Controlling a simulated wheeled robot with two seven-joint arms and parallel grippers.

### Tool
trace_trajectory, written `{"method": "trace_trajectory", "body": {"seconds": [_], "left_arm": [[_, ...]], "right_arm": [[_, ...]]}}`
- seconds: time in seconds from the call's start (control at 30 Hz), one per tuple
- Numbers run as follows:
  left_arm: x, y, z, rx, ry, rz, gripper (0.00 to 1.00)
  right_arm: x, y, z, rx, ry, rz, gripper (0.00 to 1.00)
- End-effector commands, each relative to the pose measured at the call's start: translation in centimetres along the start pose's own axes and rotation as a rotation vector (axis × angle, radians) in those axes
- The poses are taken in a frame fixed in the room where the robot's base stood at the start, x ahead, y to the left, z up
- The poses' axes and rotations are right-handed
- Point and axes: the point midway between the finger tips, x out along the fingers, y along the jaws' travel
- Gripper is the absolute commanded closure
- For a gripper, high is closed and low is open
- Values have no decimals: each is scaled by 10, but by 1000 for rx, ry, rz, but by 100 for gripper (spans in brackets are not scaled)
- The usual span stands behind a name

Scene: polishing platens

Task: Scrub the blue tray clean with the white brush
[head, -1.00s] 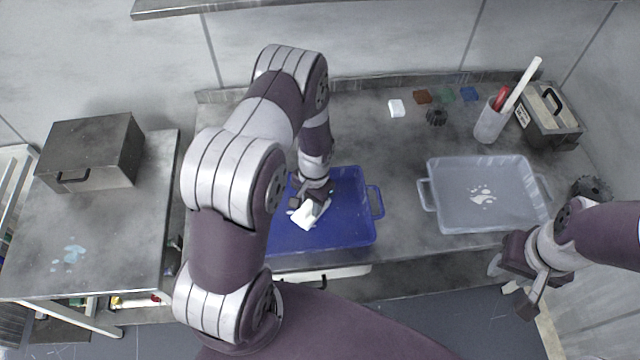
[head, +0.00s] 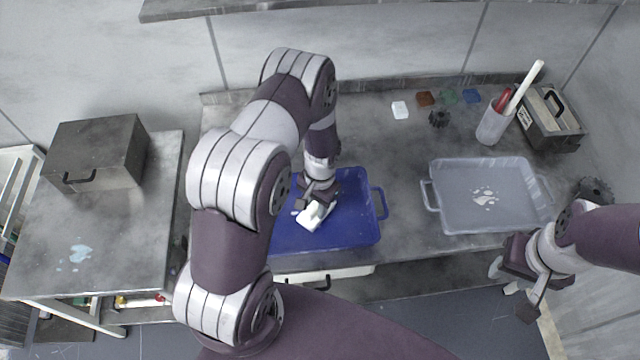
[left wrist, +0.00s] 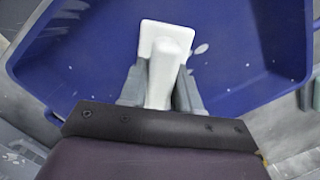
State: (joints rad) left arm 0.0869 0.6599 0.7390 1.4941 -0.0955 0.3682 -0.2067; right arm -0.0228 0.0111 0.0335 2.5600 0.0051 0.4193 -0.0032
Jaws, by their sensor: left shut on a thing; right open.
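The blue tray (head: 345,232) lies on the workbench below my left arm, which hides its left part. My left gripper (head: 318,203) is shut on the white brush (head: 312,217) and holds it inside the tray. In the left wrist view the brush (left wrist: 165,55) sits between the grey fingers over the tray floor (left wrist: 235,55); I cannot tell whether it touches. A few small white spots show on the tray floor near the brush. My right gripper (head: 516,290) is open and empty in front of the bench at the right.
A grey tray (head: 455,215) with a white stain stands to the right. Behind it are a cup (head: 490,125) with sticks and a toolbox (head: 550,115). Small coloured blocks (head: 448,97) lie at the back. A metal box (head: 98,150) stands on the left table.

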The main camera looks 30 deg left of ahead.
Motion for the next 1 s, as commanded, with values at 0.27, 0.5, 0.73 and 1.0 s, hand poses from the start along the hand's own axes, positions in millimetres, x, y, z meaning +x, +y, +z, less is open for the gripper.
{"method": "trace_trajectory", "body": {"seconds": [0.27, 0.5, 0.73, 1.0], "left_arm": [[-38, 1, 1, 0, 2, -1, 92], [-60, 2, 0, -1, 3, -1, 92], [-75, 3, 0, -2, 3, 0, 92], [-75, 3, 0, -1, 3, 0, 92]], "right_arm": [[-26, 0, -3, 0, 0, 0, 57], [-43, 0, -5, 0, 0, 0, 57], [-54, 0, -6, 0, 0, 0, 57], [-53, 0, -6, 0, 0, 0, 57]]}}
